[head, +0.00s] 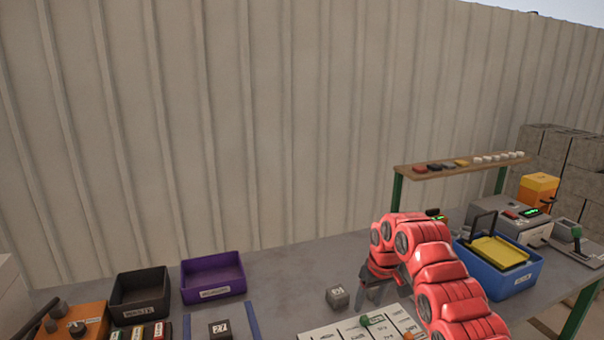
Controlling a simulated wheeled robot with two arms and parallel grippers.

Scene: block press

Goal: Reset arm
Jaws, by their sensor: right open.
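My right arm, red and jointed, comes in from the lower right over the table. My right gripper (377,290) hangs at its end, dark fingers pointing down, open, just right of a small grey block (337,298) with a marked face. The block rests on the table behind a white labelled board (345,331). I see nothing held between the fingers, though the arm hides part of the area behind. My left gripper is out of the picture.
A black bin (140,294) and purple bin (213,277) stand left. A dark block (219,329) lies near the front edge. A blue bin (499,274) with a yellow tray (498,251) and a grey machine (508,221) stand right. A raised shelf (455,171) is behind. Bare table (290,270) lies mid-back.

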